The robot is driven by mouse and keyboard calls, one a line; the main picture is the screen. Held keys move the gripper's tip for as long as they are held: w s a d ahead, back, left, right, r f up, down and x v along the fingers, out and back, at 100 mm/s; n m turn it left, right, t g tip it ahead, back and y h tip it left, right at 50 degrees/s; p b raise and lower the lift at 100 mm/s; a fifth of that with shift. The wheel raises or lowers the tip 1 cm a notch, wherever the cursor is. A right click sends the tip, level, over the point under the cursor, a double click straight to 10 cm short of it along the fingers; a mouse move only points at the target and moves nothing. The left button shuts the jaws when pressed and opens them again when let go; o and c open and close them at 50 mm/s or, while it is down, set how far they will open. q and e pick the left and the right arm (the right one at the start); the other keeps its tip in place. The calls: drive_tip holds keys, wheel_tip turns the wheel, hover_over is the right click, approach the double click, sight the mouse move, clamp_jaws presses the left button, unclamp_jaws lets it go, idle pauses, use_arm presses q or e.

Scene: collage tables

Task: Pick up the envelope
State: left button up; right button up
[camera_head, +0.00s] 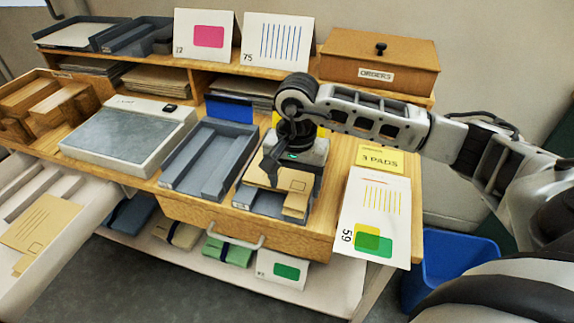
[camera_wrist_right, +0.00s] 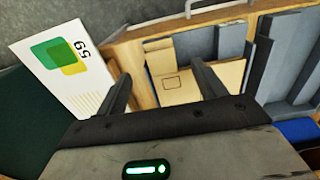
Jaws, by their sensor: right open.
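A tan envelope (camera_head: 292,180) lies in a grey tray (camera_head: 245,195) on the right part of the desk, partly hidden by my right gripper (camera_head: 292,172). The gripper points down over the tray, open, with nothing held. I cannot tell whether the fingers touch the envelope. Another tan envelope (camera_head: 38,222) lies on a pale divided surface at the left. My left gripper is not in view.
An empty grey tray (camera_head: 208,160) and a scale-like device (camera_head: 125,135) stand to the left. A white card marked 59 (camera_head: 372,205) and a yellow "3 PADS" note (camera_head: 380,158) are to the right. A wooden "ORDERS" box (camera_head: 375,62) stands behind. A blue bin (camera_head: 445,262) is below.

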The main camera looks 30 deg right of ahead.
sight(294, 206)
drive_tip(key=shift+f+p, duration=0.6)
drive_tip(key=shift+f, duration=2.55)
drive_tip(key=c, duration=1.1)
